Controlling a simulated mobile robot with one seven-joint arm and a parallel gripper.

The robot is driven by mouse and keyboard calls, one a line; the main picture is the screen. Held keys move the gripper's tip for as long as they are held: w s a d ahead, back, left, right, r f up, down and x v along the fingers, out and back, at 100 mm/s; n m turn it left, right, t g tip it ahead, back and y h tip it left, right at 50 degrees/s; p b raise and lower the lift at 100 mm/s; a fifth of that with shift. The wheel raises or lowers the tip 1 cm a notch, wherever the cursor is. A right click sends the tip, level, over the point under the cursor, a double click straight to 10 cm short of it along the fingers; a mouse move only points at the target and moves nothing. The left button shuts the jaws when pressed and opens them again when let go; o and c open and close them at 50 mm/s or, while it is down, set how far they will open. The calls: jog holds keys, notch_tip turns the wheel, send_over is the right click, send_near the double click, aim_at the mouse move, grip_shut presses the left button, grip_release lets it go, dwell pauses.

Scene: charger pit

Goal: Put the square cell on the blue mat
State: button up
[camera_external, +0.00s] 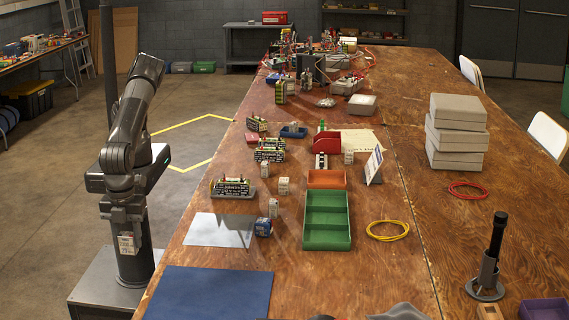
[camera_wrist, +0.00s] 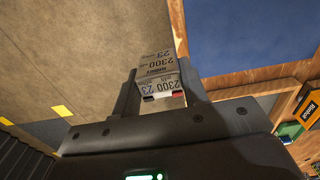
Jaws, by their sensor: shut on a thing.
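My gripper (camera_wrist: 162,92) is shut on a square cell (camera_wrist: 160,68), a pale grey block printed with "2300" and "23". In the external view the held cell (camera_external: 127,244) hangs upright below my gripper (camera_external: 126,232), in front of my column and left of the table's edge. The blue mat (camera_external: 212,294) lies flat and bare at the table's near left corner, to the right of and below the held cell in the picture. Part of the blue mat (camera_wrist: 255,40) also shows at the upper right of the wrist view. The cell appears apart from the mat.
A silver-grey sheet (camera_external: 217,230) lies behind the mat. A green tray (camera_external: 327,235), a yellow cable ring (camera_external: 388,230) and a rack of cells (camera_external: 233,188) are farther along the table (camera_external: 400,280).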

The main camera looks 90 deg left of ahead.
jog(key=shift+s+d+f, duration=0.1)
jog(key=shift+s+d, duration=0.2)
jog(key=shift+d, duration=0.1)
jog(key=w+f, duration=0.2)
jog(key=w, duration=0.1)
jog(key=w+f, duration=0.2)
jog(key=w, duration=0.2)
jog(key=w+f, duration=0.2)
jog(key=w, duration=0.2)
jog(key=shift+d+f, duration=0.3)
jog(key=shift+f, duration=0.1)
jog(key=shift+w+f, duration=0.15)
jog(key=shift+f, duration=1.9)
jog(key=shift+f, duration=0.15)
jog(key=o, duration=1.1)
jog(key=shift+c, duration=0.2)
notch_tip(320, 180, up, 12)
jog(key=shift+r, duration=0.2)
